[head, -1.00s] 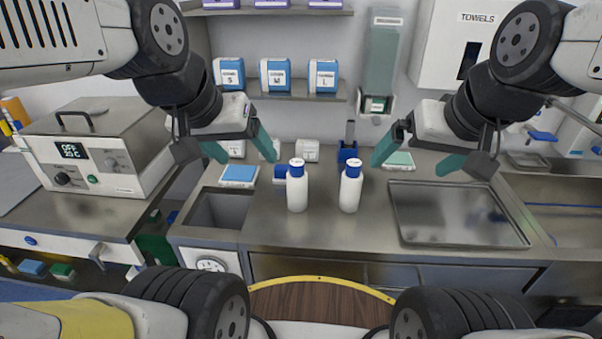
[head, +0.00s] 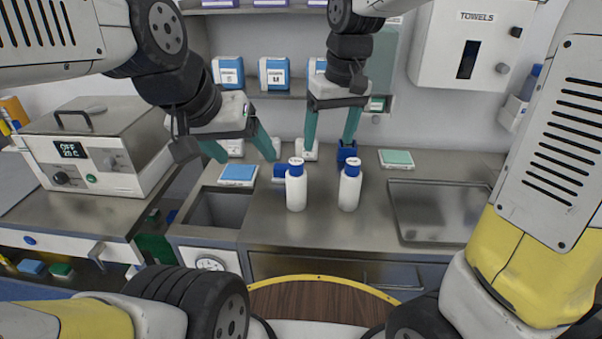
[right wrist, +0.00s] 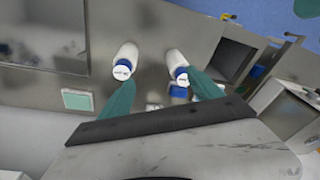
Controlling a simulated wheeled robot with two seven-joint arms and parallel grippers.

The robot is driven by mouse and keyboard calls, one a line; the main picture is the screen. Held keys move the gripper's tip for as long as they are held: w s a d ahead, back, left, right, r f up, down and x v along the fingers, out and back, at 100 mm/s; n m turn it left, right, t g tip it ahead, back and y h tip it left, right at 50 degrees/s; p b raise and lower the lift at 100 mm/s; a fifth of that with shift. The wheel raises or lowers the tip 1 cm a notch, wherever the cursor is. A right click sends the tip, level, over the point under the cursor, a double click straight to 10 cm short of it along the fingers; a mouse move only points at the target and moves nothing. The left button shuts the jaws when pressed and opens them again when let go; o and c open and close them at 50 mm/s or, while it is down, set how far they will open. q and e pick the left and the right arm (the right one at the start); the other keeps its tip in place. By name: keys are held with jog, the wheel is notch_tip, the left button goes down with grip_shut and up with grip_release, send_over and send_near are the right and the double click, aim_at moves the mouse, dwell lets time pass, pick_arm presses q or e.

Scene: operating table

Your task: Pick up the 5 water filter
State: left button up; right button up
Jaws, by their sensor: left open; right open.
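I cannot make out which object is the water filter. Two white bottles with blue caps stand upright on the steel counter, a left one (head: 296,192) and a right one (head: 349,191). A blue item (head: 280,172) is partly hidden behind the left bottle, and a dark blue item (head: 347,152) is behind the right one. My right gripper (head: 329,145) is open and empty, fingers pointing down above and behind the bottles. In the right wrist view both bottles (right wrist: 124,62) (right wrist: 176,64) show beyond its fingers (right wrist: 160,84). My left gripper (head: 243,150) is open and empty, left of the bottles.
A blue-topped box (head: 238,174) and a green-topped box (head: 396,158) lie on the counter. A steel tray (head: 437,238) is at right, a sink (head: 217,208) at left. A heated bath (head: 100,148) stands far left. A shelf with blue boxes (head: 274,73) is behind.

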jog(key=n+g+h, duration=0.1)
jog(key=n, duration=0.1)
send_over(296, 172)
jog(key=w, duration=0.1)
notch_tip(296, 172, down, 5)
jog(key=shift+w+a+f, duration=0.1)
jog(key=shift+a+f, duration=0.1)
jog(key=shift+f, duration=0.2)
jog(key=f, duration=0.7)
jog(key=shift+w+f, duration=0.2)
jog(key=shift+w, duration=0.15)
jog(key=c, duration=1.6)
jog(key=shift+r, duration=0.2)
